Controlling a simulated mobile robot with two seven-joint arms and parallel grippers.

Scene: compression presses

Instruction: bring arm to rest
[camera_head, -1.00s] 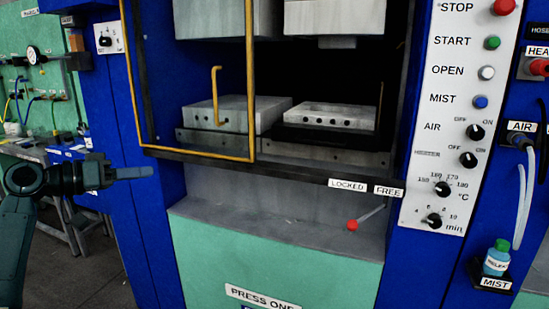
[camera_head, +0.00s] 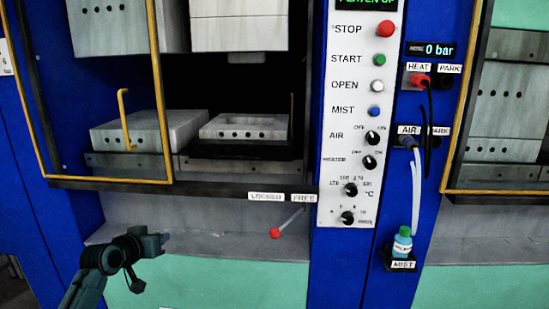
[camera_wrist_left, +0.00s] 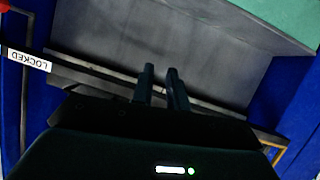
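My left arm reaches in from the lower left of the head view, with its dark left gripper (camera_head: 165,237) in front of the grey ledge below the press opening. The gripper is left of and apart from the red-knobbed lever (camera_head: 275,233). In the left wrist view, the left gripper's two fingers (camera_wrist_left: 162,85) stand close together with a narrow gap and nothing between them. They point toward a bare grey surface. My right gripper is in neither view.
The press's yellow-edged guard frame (camera_head: 160,90) and dark sill (camera_head: 200,190) are above the gripper. The white control panel (camera_head: 350,120) is to the right. A teal-labelled bottle (camera_head: 402,243) stands on the MIST holder. A second press is at the far right.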

